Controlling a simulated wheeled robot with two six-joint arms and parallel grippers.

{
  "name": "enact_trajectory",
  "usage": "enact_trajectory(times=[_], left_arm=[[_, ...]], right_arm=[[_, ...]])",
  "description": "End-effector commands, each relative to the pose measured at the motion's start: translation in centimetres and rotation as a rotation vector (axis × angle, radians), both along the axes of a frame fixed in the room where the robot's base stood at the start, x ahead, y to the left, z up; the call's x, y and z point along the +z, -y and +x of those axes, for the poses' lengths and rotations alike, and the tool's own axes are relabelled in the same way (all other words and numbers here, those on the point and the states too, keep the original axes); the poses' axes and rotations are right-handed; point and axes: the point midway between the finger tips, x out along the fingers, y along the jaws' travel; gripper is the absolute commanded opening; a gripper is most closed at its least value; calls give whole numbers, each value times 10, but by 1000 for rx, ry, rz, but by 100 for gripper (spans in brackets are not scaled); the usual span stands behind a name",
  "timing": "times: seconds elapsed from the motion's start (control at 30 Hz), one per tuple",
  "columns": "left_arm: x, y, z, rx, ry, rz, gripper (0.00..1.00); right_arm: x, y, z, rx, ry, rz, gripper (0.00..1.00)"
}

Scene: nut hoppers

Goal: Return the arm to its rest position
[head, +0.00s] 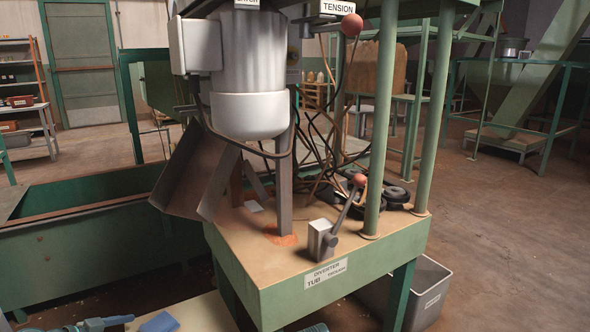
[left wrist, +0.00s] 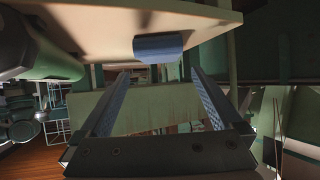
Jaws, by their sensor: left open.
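My left gripper (left wrist: 158,76) shows in the left wrist view with its two dark fingers spread wide apart. Nothing is held between them. A blue piece (left wrist: 158,48) at the edge of a pale board (left wrist: 90,25) lies beyond the fingertips, apart from them as far as I can tell.
The green stand with the diverter lever (head: 346,208) fills the middle; the lever leans up to the right. A tension knob (head: 352,25) hangs above. A grey bin (head: 428,292) stands at right, a green trough (head: 95,250) at left. A blue item (head: 160,322) lies low in front.

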Motion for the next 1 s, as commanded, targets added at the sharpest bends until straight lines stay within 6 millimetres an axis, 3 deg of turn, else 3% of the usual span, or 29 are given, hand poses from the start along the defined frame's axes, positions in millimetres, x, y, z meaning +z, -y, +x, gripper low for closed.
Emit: enact_trajectory(times=[0.03,0.27,0.3,0.7,1.0], left_arm=[[9,-5,-7,3,0,0,100],[23,-23,-32,1,0,0,100],[12,-16,-24,-5,0,1,100],[-24,21,29,-4,2,0,100],[-46,40,55,1,1,0,100]], right_arm=[[9,0,0,0,0,0,100],[23,0,0,0,-1,0,100],[11,0,0,0,0,0,100],[-24,0,0,0,0,0,100],[-46,0,0,0,0,0,100]])
